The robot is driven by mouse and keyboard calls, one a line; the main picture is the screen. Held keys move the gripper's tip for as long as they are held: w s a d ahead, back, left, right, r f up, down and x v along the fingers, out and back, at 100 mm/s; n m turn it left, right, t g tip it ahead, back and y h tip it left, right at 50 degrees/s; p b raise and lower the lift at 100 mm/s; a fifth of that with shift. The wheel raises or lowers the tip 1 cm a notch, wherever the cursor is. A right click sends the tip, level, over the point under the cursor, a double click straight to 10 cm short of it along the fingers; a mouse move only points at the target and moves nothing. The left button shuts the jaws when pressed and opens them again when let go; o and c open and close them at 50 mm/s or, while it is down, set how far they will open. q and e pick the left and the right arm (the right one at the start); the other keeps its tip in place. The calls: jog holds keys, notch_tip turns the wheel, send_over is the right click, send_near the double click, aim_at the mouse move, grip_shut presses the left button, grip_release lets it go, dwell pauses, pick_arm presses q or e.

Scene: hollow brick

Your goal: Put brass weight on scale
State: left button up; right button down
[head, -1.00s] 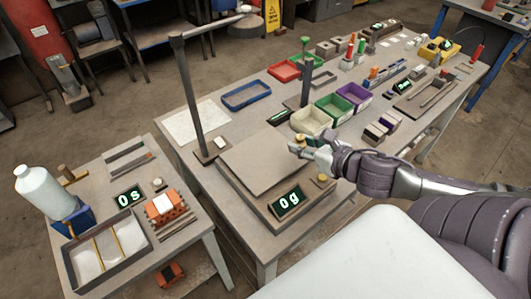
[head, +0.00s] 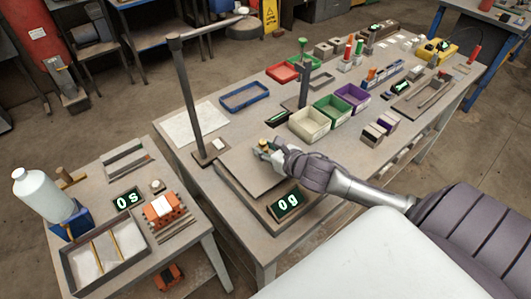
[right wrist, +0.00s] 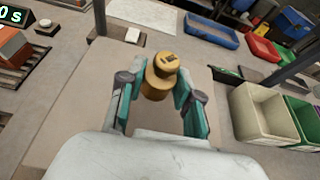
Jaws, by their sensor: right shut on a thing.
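The brass weight (right wrist: 159,78) is a small golden knobbed cylinder. My right gripper (right wrist: 158,95) is shut on it, with a teal-padded finger on each side in the right wrist view. In the head view my right gripper (head: 264,150) holds the weight over the scale's flat plate (head: 240,172). I cannot tell whether the weight touches the plate. The scale's display (head: 288,203) reads 0 g. The plate also shows in the right wrist view (right wrist: 75,130). My left gripper is not in view.
A lamp post (head: 190,100) stands behind the plate. Cream (head: 309,125), green (head: 333,106) and purple (head: 353,95) bins sit right of it, and a blue tray (head: 246,96) lies farther back.

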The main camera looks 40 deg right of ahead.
notch_tip(320, 180, down, 2)
jog(key=shift+f, duration=0.15)
jog(key=shift+f, duration=0.1)
jog(key=c, duration=0.8)
grip_release()
jog(key=b+v, duration=0.1)
jog(key=v, duration=1.1)
jog(key=shift+s, duration=0.1)
